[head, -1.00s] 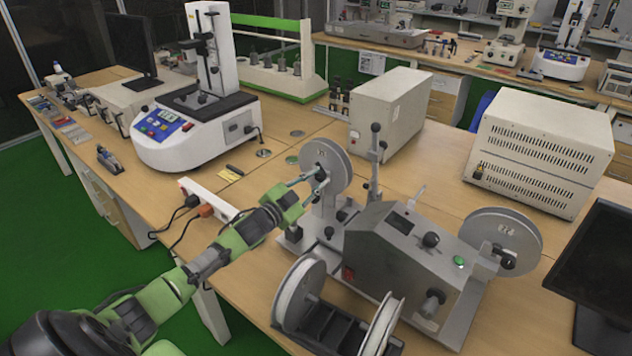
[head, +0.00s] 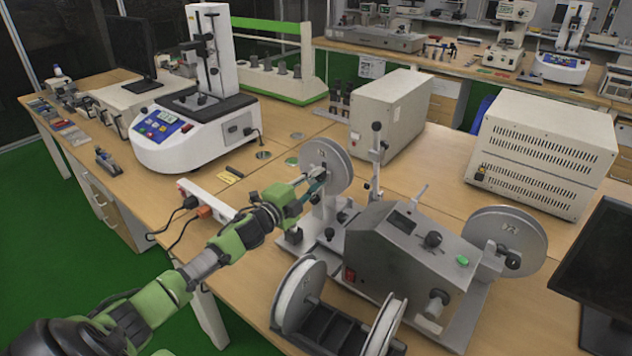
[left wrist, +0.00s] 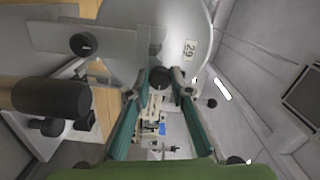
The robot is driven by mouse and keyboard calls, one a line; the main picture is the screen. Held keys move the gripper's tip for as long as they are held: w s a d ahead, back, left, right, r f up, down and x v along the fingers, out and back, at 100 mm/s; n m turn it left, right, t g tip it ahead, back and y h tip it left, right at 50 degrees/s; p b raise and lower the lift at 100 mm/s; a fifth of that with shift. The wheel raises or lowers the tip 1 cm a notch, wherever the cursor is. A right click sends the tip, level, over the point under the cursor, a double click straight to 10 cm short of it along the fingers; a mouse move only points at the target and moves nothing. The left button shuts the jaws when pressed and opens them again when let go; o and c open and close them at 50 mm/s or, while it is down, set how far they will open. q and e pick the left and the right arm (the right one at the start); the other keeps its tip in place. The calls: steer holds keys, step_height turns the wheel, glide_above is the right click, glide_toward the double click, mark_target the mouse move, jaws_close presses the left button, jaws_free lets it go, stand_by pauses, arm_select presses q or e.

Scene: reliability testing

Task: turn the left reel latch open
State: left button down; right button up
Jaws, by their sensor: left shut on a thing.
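The left reel (head: 338,162) is a grey disc standing upright at the left end of the grey winding machine (head: 400,240). In the left wrist view the reel (left wrist: 192,25) fills the top middle and bears a label reading 29. The dark left reel latch (left wrist: 159,77) sits at its hub, between my fingertips. My left gripper (head: 318,182) reaches the hub from the left, shut on the latch, and its fingertips (left wrist: 168,88) are on either side of it. The latch is mostly hidden by the fingers in the head view. My right gripper is not in view.
A second reel (head: 503,235) stands at the machine's right end. A white-flanged spool holder (head: 300,295) is in front. A power strip (head: 207,200) with cables lies left of the machine, under my arm. A beige box (head: 390,112) stands behind.

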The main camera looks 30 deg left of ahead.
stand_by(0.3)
arm_select(q)
steer(key=c, duration=1.8)
jaws_free()
steer(key=s, duration=0.8)
steer(key=s+a, duration=0.1)
steer(key=s, duration=0.3)
